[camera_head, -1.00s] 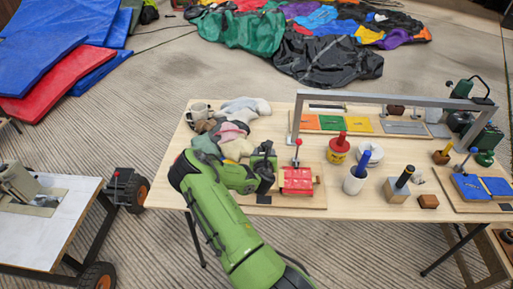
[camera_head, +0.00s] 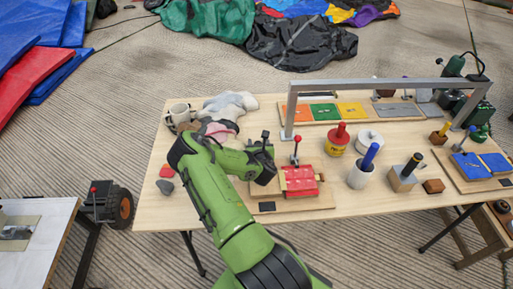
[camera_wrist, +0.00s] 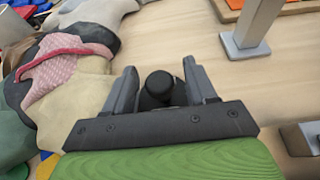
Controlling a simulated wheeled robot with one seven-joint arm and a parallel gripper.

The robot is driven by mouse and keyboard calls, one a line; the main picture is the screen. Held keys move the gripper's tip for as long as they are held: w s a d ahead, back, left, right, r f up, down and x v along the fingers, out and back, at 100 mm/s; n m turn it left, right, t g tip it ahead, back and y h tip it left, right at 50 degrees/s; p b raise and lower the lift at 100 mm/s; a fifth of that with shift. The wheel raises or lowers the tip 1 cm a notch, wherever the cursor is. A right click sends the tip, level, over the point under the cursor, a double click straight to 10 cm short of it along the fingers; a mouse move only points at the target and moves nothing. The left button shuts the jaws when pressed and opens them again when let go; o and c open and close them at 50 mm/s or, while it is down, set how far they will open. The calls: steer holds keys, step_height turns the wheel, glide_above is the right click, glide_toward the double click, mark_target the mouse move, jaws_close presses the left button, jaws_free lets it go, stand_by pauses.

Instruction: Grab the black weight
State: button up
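In the wrist view a black piece with a round knob top (camera_wrist: 159,86), which looks like the black weight, stands between the two grey fingers of my gripper (camera_wrist: 160,90). The fingers are apart, with a visible gap beside the knob. The lower part of the piece is hidden by my gripper's dark palm. In the head view my gripper (camera_head: 264,160) is low over the table (camera_head: 225,205), left of the red block (camera_head: 301,180). A small dark upright piece shows there, but I cannot tell whether it is the weight or a finger.
Crumpled cloths (camera_wrist: 72,70) lie close to the left of my gripper. A grey metal frame (camera_head: 288,115) stands beyond it to the right. Blue (camera_head: 369,157) and black (camera_head: 412,163) handled tools stand further right.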

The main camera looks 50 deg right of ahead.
steer(key=shift+w+d+f, duration=0.1)
steer(key=shift+w, duration=0.05)
steer(key=c, duration=0.5)
jaws_close()
